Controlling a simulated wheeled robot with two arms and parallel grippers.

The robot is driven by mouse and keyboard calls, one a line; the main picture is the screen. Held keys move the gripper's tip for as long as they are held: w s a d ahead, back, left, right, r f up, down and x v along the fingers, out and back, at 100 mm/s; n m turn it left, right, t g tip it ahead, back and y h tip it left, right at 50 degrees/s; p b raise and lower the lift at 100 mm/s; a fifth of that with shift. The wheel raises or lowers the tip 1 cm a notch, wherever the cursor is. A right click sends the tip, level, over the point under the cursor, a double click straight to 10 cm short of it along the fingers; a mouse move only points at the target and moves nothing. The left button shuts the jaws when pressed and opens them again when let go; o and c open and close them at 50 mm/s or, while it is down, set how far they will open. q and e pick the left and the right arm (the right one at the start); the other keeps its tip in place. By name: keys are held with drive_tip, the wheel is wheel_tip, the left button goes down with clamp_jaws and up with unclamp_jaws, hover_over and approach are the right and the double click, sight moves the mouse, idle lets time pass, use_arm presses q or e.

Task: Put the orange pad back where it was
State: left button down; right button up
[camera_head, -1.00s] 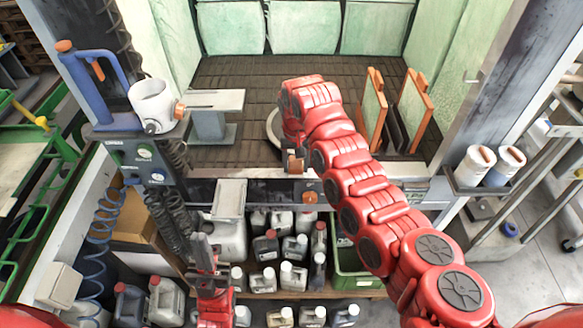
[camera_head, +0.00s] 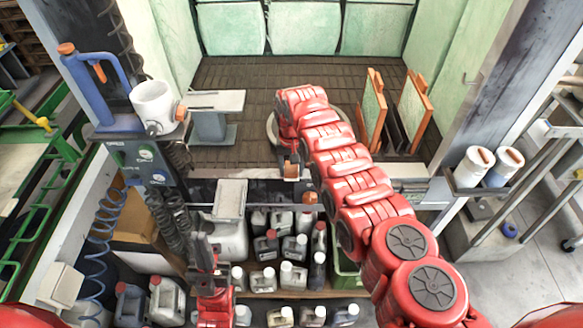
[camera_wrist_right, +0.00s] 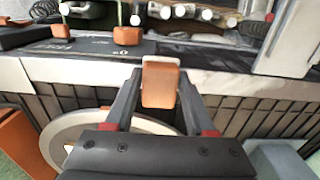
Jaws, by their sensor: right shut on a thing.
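The orange pad (camera_wrist_right: 160,85) sits between the two fingers of my right gripper (camera_wrist_right: 158,90), which is shut on it, in the right wrist view. In the head view the pad (camera_head: 291,171) shows small below my right gripper (camera_head: 290,164), near the booth's front edge. A second orange block (camera_wrist_right: 127,35) sits on the dark front panel beyond the gripper in the wrist view; it also shows in the head view (camera_head: 310,197), below and right of the held pad. My left gripper (camera_head: 204,252) points up at the lower left; its finger gap is unclear.
A round disc (camera_wrist_right: 62,143) lies on the booth floor beside my right gripper. Orange-edged panels (camera_head: 375,108) stand to the right of my arm. A white cup (camera_head: 153,101) and a grey stand (camera_head: 210,122) are on the left. Several bottles (camera_head: 270,245) fill the shelf below.

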drive_tip(key=shift+f, duration=0.15)
drive_tip(key=o, duration=1.3)
